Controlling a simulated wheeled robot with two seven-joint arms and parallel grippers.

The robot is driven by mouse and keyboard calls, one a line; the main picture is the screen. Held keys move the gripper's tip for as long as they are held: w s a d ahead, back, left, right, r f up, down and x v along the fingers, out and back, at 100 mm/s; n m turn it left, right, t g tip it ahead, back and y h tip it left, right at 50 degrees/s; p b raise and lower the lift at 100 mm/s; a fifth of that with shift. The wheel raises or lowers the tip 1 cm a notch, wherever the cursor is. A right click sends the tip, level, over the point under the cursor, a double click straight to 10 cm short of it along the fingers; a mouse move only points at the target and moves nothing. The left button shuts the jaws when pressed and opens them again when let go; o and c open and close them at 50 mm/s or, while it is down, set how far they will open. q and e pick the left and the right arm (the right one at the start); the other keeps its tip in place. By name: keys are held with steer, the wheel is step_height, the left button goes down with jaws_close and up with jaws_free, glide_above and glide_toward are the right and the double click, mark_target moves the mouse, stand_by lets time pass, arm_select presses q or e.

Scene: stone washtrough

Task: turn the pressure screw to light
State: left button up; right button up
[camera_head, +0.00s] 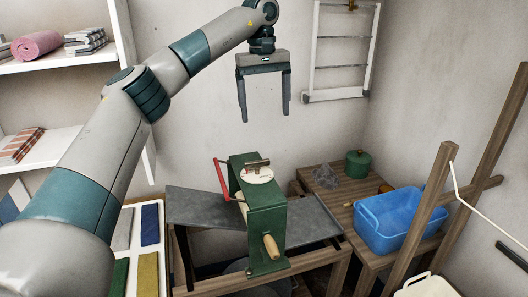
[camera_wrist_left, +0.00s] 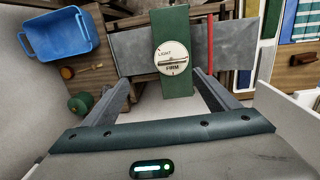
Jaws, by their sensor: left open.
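The pressure screw (camera_head: 257,164) is a small bar-shaped knob on a round cream dial (camera_head: 254,175) on top of a green mangle housing (camera_head: 262,222). In the left wrist view the dial (camera_wrist_left: 170,51) reads LIGHT at its upper left and FIRM below; the screw (camera_wrist_left: 172,63) lies roughly crosswise near FIRM. Its exact pointing end is hard to tell. My left gripper (camera_head: 265,117) is open and empty, pointing down above the housing, with clear air between its fingertips and the screw. My right gripper is out of view.
A red lever (camera_head: 222,178) stands left of the housing, and a wooden handle (camera_head: 271,246) sticks out in front. Grey boards (camera_head: 200,208) flank it. Wooden posts (camera_head: 430,200) rise at the right.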

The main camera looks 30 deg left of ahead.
arm_select(q)
steer(key=shift+s+a+r+y, duration=0.15)
steer(key=shift+s+a+r, duration=0.1)
steer(key=shift+a+r, duration=0.3)
steer(key=shift+s+a+r+y, duration=0.2)
steer(key=shift+a+r, duration=0.25)
steer(key=shift+a, duration=0.2)
steer(key=shift+f, duration=0.15)
steer(key=p, duration=0.4)
glide_toward(257, 161)
step_height(257, 161, down, 8)
steer(key=shift+w+f, duration=0.15)
steer(key=shift+f, duration=0.05)
steer(key=c, duration=1.1)
